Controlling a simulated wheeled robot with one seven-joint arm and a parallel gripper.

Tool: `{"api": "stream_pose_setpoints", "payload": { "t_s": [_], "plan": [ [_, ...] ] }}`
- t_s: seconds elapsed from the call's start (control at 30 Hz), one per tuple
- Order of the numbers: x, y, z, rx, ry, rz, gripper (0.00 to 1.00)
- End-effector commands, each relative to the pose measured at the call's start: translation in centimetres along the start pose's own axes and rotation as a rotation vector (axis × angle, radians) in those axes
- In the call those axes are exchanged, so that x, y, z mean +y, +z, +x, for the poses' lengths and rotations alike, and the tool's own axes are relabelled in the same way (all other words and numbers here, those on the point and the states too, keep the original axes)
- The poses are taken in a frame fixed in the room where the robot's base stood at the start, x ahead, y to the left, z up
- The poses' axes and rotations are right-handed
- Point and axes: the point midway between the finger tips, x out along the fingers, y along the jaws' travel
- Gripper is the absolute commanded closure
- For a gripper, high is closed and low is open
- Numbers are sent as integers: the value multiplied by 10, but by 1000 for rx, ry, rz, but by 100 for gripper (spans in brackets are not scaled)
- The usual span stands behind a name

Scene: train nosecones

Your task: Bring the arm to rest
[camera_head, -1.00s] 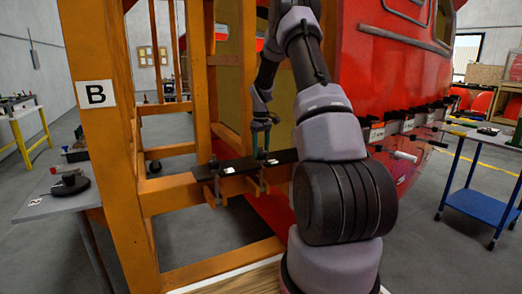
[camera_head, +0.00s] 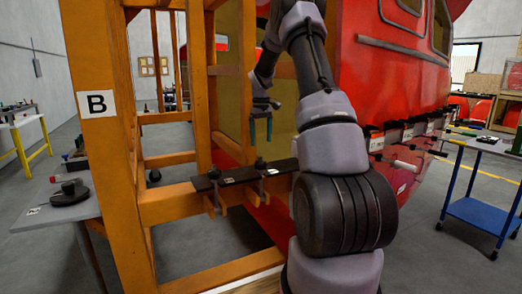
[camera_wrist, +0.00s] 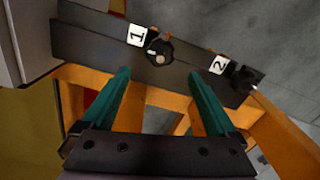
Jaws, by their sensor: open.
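My gripper (camera_head: 260,129) is open and empty in the head view, with its teal fingers pointing down above a dark plate (camera_head: 233,178) on the orange frame. In the wrist view my gripper (camera_wrist: 160,100) shows its two teal fingers spread wide with nothing between them. Beyond the fingertips lies the dark plate (camera_wrist: 95,38) with labels 1 and 2 and two dark clamp knobs (camera_wrist: 159,50). The fingers appear apart from the plate. My arm is bent in front of the red nosecone (camera_head: 385,75).
The orange frame (camera_head: 105,150) with a B label stands close on the left. A row of clamps (camera_head: 400,135) lines the nosecone's lower edge. A grey table (camera_head: 45,210) is at left, a blue cart (camera_head: 480,208) at right. Open floor shows between.

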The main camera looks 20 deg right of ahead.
Motion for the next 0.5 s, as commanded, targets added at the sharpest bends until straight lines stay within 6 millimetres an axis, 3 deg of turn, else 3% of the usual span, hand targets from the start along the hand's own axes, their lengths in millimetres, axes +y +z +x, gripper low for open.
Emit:
{"api": "stream_pose_setpoints", "payload": {
  "t_s": [0.17,0.5],
  "plan": [
    [0,0,-15,1,0,0,6],
    [0,0,-17,1,0,-1,6]
  ]
}}
